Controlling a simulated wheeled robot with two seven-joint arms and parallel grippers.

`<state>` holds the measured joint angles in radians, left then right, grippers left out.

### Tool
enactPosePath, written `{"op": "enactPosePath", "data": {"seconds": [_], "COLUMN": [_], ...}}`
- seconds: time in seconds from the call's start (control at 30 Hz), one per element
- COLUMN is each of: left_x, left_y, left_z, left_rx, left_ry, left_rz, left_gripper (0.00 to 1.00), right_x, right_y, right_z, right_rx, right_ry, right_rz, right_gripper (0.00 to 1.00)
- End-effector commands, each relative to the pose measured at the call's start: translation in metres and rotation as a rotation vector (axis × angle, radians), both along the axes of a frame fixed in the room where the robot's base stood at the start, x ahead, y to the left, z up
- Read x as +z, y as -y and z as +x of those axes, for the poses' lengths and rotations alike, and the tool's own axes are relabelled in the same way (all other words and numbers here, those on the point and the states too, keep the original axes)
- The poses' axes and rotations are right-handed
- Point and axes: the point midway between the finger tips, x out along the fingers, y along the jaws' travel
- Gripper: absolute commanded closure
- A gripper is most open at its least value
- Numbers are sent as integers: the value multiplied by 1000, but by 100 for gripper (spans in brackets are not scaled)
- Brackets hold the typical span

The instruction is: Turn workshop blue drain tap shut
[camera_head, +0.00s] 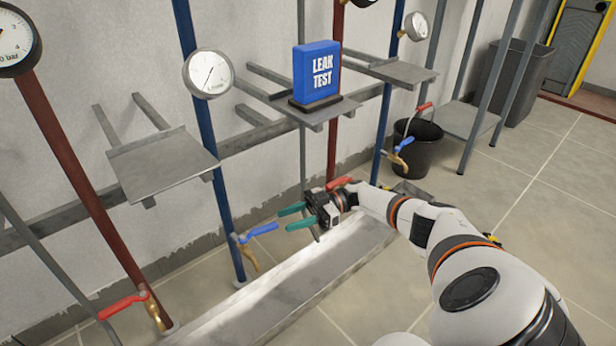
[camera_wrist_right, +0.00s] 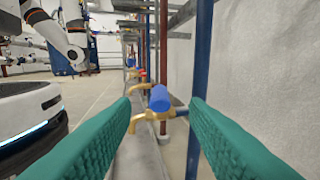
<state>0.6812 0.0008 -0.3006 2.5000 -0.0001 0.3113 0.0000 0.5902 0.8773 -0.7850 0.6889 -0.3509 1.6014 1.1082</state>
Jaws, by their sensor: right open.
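The blue drain tap has a blue lever handle (camera_head: 262,229) and a brass body and spout (camera_head: 249,257), low on a blue pipe. In the head view the lever sticks out to the right of the pipe, roughly level. My right gripper (camera_head: 289,217) is open just right of the lever's end, its teal fingers pointing at it. In the right wrist view the lever (camera_wrist_right: 159,98) shows nearly end-on, in the gap between the two fingers (camera_wrist_right: 158,118) and ahead of them. No contact shows. My left gripper does not show.
A red tap (camera_head: 123,305) stands at lower left and another blue tap (camera_head: 403,146) hangs over a black bucket (camera_head: 421,158). A metal shelf (camera_head: 163,163) and a blue LEAK TEST block (camera_head: 317,75) are above. A grey floor channel (camera_head: 300,275) runs below.

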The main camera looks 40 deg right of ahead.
Motion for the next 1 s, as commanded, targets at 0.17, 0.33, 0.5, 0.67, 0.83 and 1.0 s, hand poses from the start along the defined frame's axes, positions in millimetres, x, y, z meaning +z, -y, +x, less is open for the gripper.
{"op": "enactPosePath", "data": {"seconds": [0.17,0.33,0.5,0.67,0.83,1.0], "left_x": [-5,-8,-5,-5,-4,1], "left_y": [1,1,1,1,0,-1], "left_z": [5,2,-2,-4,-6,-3], "left_rx": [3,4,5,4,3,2], "left_ry": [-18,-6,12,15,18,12], "left_rz": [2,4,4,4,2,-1], "left_gripper": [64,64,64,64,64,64], "right_x": [-1,-2,-1,0,-2,-14], "right_y": [29,44,49,49,46,19], "right_z": [-9,-14,-16,-16,-16,-13], "right_rx": [-3,0,0,1,1,4], "right_ry": [1,1,1,1,8,84], "right_rz": [0,0,0,0,-2,-32], "right_gripper": [59,59,59,59,79,100]}}
